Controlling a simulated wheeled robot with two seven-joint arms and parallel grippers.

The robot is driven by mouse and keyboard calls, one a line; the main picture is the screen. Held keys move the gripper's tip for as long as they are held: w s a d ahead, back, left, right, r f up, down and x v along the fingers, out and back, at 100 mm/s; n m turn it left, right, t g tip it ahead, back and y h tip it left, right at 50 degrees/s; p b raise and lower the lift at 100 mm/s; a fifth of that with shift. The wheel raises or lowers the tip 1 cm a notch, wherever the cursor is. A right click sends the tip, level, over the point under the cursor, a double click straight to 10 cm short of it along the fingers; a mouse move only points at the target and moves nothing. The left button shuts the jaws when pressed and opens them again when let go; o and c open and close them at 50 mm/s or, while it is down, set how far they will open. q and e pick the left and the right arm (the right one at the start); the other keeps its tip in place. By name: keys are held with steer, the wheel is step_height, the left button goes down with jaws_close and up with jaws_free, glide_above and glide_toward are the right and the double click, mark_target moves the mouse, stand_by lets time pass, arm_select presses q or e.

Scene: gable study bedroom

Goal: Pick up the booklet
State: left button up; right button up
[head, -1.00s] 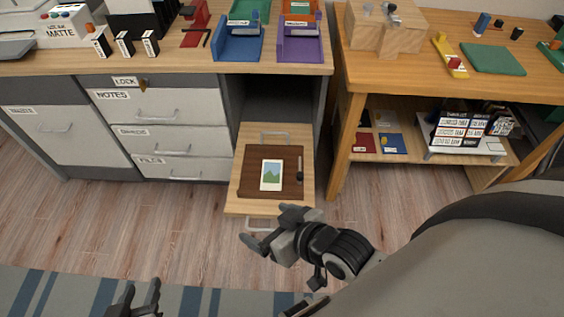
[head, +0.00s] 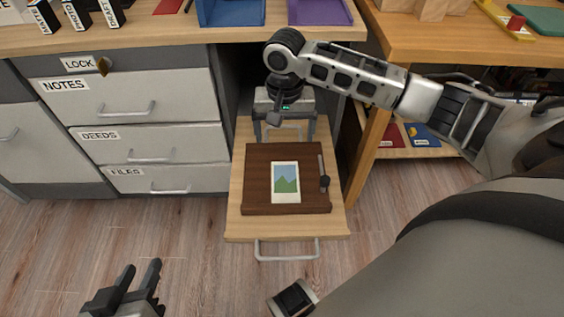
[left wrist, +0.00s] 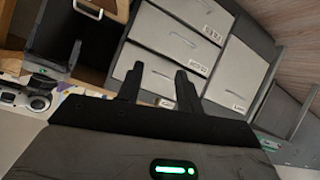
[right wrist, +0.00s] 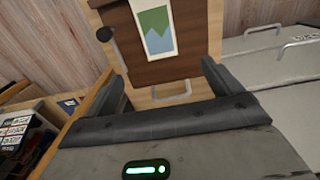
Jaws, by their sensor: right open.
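A white-edged picture card (head: 285,182), green and blue, lies on a dark brown flat case or board (head: 260,165) on the pulled-out wooden shelf. They also show in the right wrist view, the card (right wrist: 155,28) above the board (right wrist: 190,62). A thin red item (head: 391,134) and a blue one (head: 421,135) lie on the lower shelf at right. I cannot tell which of these is the booklet. My right gripper (head: 285,132) is open and empty, above the shelf's back end, behind the board. My left gripper (head: 140,274) is open and empty, low at left.
The wooden pull-out shelf (head: 238,222) has a front handle (head: 287,254). A rod with a dark knob (head: 324,183) lies along the board's right side. Drawers (head: 125,90) stand at left, a desk leg (head: 370,150) at right. The floor in front is free.

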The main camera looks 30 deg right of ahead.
steer(key=b, duration=0.3)
glide_above(285, 175)
steer(key=f, duration=0.8)
steer(key=shift+w+f, duration=0.2)
steer(key=shift+f, duration=0.35)
steer(key=f+b, duration=0.3)
steer(key=f, duration=0.1)
steer(key=shift+s, duration=0.3)
steer(key=shift+f, duration=0.65)
arm_select(q)
steer(key=d+r+t+h, duration=0.2)
steer(key=r, duration=0.1)
steer(key=shift+w+r+n+t, duration=0.15)
steer(key=shift+r+n+t, duration=0.1)
steer(key=shift+n+t, duration=0.15)
arm_select(e)
steer(key=c, duration=1.1)
